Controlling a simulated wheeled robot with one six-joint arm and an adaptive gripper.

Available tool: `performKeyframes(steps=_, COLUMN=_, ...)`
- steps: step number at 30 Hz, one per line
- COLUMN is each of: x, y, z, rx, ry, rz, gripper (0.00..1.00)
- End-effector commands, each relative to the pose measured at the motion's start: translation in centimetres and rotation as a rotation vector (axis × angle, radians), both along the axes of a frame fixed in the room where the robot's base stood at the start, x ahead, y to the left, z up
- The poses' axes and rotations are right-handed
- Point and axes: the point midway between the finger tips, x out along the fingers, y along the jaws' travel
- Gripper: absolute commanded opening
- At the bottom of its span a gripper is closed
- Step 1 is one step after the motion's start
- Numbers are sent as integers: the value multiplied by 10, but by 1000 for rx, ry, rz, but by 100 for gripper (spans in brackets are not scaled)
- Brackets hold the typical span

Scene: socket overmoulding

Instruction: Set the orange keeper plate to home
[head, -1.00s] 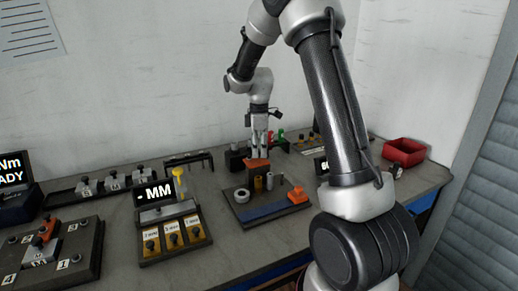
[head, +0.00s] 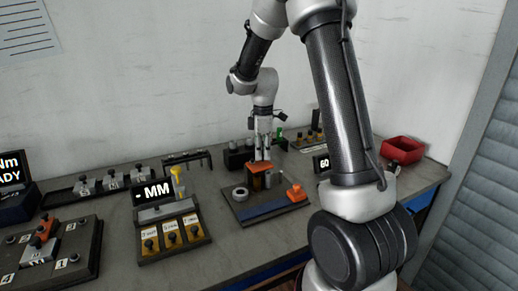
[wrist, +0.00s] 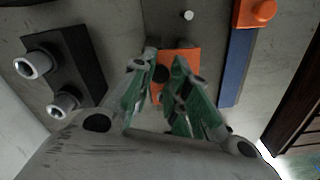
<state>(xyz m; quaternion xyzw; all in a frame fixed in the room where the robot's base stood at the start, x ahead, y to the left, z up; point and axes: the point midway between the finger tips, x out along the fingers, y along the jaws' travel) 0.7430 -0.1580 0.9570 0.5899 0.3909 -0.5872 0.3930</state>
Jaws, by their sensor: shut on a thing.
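The orange keeper plate (head: 259,167) lies on top of the short posts of a dark fixture board (head: 238,211). In the wrist view the plate (wrist: 181,58) shows flat between and beyond my fingers. My gripper (head: 262,157) points down from above at the plate, its fingertips at the plate's level. In the wrist view my gripper's (wrist: 163,72) green-padded fingers are close together over the plate, shut on it. The fingers hide part of the plate and the exact contact. I cannot tell how well the plate is seated on the posts.
A second orange block with a knob (head: 295,193) sits at the board's right, beside a blue strip (head: 262,212). The MM display unit (head: 157,191) stands left.

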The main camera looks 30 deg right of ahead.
Motion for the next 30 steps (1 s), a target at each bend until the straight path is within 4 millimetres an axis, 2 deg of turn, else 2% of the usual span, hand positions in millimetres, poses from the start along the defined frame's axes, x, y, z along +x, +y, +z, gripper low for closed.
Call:
performKeyframes(steps=8, x=-5, y=0, z=-1, rx=1, ry=12, rz=-1, gripper=0)
performKeyframes(steps=9, x=-5, y=0, z=-1, rx=1, ry=12, rz=-1, gripper=24)
performKeyframes(steps=12, x=-5, y=0, z=-1, rx=1, ry=12, rz=-1, gripper=40)
performKeyframes(steps=23, x=-3, y=0, z=4, rx=0, ry=6, rz=-1, gripper=40)
performKeyframes(steps=26, x=-2, y=0, z=16, rx=0, ry=3, rz=-1, gripper=40)
performKeyframes(steps=30, x=-2, y=0, z=47, rx=1, ry=2, rz=-1, gripper=40)
